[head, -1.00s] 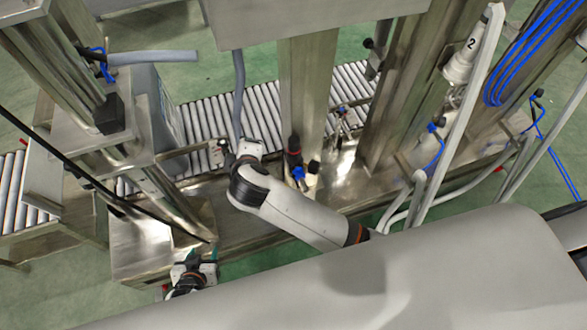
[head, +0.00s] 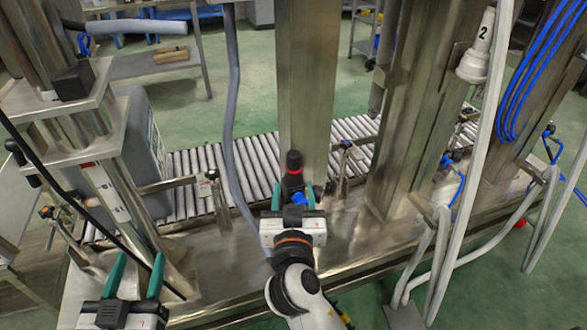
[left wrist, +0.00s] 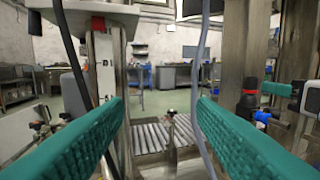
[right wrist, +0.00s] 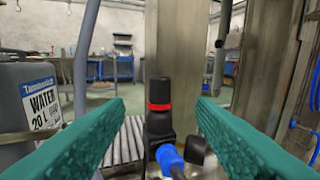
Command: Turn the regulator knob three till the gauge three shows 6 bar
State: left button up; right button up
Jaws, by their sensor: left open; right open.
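A regulator has a black upright knob with a red ring (head: 294,163), a dark body and a blue fitting (head: 299,198). It stands in front of a steel post. No number shows on it. My right gripper (head: 294,189) is open, its teal fingers pointing at the regulator. In the right wrist view the knob (right wrist: 159,92) stands upright between the open fingers; I cannot tell whether they reach around it. A black round part (right wrist: 197,150) sits beside the regulator; no gauge face or reading shows. My left gripper (head: 136,265) is open and empty at the lower left.
A roller conveyor (head: 205,160) runs behind. A grey water canister (right wrist: 28,100) stands left of the regulator. A grey hose (head: 230,100) hangs between the grippers. A steel column (head: 85,125) stands beyond my left gripper. White pipes (head: 470,190) are at the right.

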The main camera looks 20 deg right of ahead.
aim_at(293, 163)
jog(key=x, duration=1)
jog(key=shift+w+b, duration=0.2)
jog(key=shift+b, duration=0.15)
jog(key=shift+w+d, duration=0.15)
jog(key=shift+w, duration=0.25)
pick_arm(q)
notch_tip(293, 163, up, 2)
jog(key=shift+d+r+t, duration=0.15)
jog(key=shift+r+t, duration=0.1)
jog(key=shift+t, duration=0.65)
pick_arm(e)
jog(key=c, duration=1)
jog(key=shift+o, duration=0.2)
jog(key=shift+f+m+g+h+b, duration=0.1)
jog(key=shift+m+g+h+b, duration=0.3)
jog(key=shift+m+h+b, duration=0.5)
jog(key=shift+b, duration=0.35)
pick_arm(q)
jog(key=s+r+t+h, duration=0.2)
jog(key=s+r+t, duration=0.2)
jog(key=r+t, duration=0.2)
jog(key=shift+s+r+h, duration=0.25)
jog(key=shift+r+h, duration=0.15)
jog(key=shift+r, duration=0.3)
